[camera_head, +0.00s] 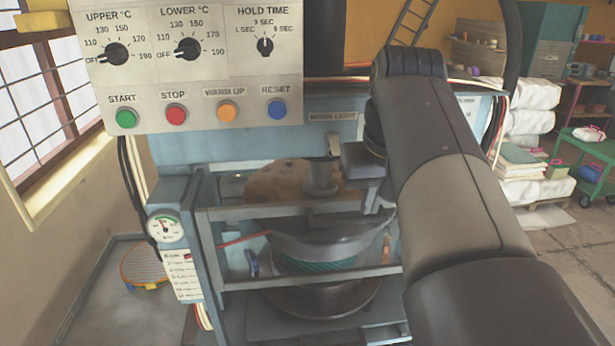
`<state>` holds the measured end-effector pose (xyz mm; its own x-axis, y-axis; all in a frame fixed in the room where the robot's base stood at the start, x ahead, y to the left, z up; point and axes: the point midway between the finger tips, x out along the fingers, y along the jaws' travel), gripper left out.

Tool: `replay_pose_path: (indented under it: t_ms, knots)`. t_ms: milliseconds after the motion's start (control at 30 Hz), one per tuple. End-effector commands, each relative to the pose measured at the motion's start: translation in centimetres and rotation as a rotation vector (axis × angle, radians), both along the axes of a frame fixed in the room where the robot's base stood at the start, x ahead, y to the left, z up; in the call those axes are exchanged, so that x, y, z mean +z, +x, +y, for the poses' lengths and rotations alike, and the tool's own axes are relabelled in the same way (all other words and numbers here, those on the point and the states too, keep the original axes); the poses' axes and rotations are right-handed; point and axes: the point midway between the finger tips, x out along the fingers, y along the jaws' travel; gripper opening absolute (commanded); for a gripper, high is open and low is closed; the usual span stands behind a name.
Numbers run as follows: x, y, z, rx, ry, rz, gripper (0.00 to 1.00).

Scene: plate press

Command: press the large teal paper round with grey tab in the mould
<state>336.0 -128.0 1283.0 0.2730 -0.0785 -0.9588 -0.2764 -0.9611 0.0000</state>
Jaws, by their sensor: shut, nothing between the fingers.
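The press (180,190) stands in front of me with a blue-grey frame. Its rounded metal upper die (330,238) hangs above a dark lower mould (318,298). A teal ribbed surface, apparently the teal paper round (318,266), shows between them; its grey tab cannot be made out. The control panel (190,75) has START (126,118), STOP (175,115), WARM UP (228,112) and RESET (277,110) buttons, plus three dials. My gripper (378,198) is shut and empty, at the press front, right of the centre post; its fingertips are hard to see.
Metal guard bars (300,210) cross the press front. A pressure gauge (166,228) and a card (183,272) are on its left. An orange striped round item (144,264) is at the lower left.

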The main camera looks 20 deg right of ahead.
Motion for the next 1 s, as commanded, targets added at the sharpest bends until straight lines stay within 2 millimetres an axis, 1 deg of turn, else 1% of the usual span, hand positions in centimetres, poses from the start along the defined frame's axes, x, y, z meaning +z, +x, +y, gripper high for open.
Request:
replay_pose_path:
  t_ms: [267, 367, 467, 567, 900, 1000]
  knots:
    - [-0.1, 0.0, 0.0, 0.000, 0.000, 0.000, 0.00]
    - [-0.7, 0.0, 0.0, 0.000, 0.000, 0.000, 0.00]
    - [-2.2, 0.0, 0.0, 0.000, 0.000, 0.001, 0.00]
    - [-4.4, 0.0, 0.0, 0.000, 0.002, 0.004, 0.00]
    - [-13.4, 0.0, 0.0, 0.000, 0.002, 0.003, 0.00]
    - [-15.6, 0.0, 0.0, 0.000, 0.002, 0.003, 0.00]
